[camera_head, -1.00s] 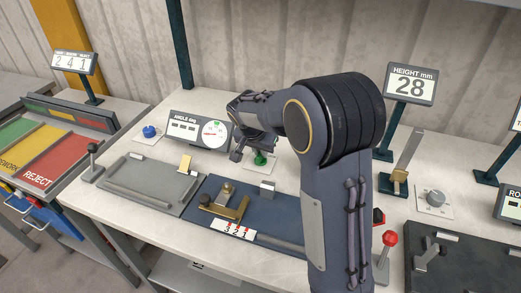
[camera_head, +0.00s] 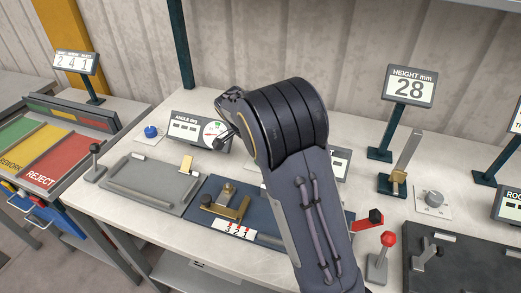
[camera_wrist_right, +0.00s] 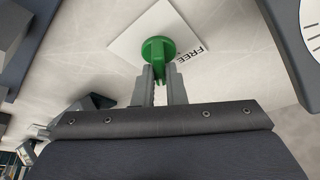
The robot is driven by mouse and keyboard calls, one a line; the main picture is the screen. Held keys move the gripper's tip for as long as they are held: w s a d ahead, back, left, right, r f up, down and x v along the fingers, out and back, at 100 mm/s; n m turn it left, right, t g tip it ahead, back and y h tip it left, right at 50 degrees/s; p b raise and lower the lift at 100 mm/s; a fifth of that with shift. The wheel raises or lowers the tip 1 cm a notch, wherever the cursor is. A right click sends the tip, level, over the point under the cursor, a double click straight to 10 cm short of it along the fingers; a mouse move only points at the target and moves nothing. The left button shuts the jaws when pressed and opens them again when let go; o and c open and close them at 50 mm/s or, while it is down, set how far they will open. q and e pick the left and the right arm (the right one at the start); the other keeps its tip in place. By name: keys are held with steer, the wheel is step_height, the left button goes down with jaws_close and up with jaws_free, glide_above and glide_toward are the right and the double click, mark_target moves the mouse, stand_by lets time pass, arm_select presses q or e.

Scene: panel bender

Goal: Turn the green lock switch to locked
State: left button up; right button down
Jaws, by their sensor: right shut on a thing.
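The green lock switch (camera_wrist_right: 158,50) is a round green knob with a grip bar on a white plate (camera_wrist_right: 128,35) in the right wrist view. The word FREE shows on the plate beside it; I see no other word there. My right gripper (camera_wrist_right: 161,80) is shut on the knob's bar, one finger on each side. In the head view my right arm hides the switch. My left gripper is not in view.
A blue bending plate (camera_head: 250,212) lies in front, and the height display (camera_head: 410,87) stands right of my arm.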

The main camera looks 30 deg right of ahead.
stand_by(0.3)
steer(key=c, duration=1.5)
jaws_free()
steer(key=v, duration=0.7)
steer(key=shift+a+r, duration=0.15)
steer(key=shift+r, duration=0.25)
